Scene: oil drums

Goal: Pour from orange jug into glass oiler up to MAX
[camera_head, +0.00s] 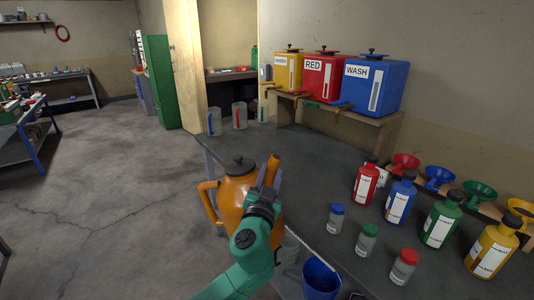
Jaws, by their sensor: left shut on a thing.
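The orange jug (235,189) has a dark cap on top, a loop handle on its left and a spout at its upper right. It is upright at the left edge of the grey bench. My left gripper (267,187) is shut on the jug's right side; its fingers partly hide the jug. I cannot tell whether the jug's base touches anything. Clear cylindrical vessels with blue, red and green parts (239,116) stand at the bench's far end. My right gripper is not in view.
Yellow, red and blue tanks (376,84) stand on a wooden shelf behind the bench (300,160). Several coloured bottles (401,200), small capped jars (367,241) and funnels (439,178) fill the right side. A blue bucket (321,279) is at the bottom. The bench middle is clear.

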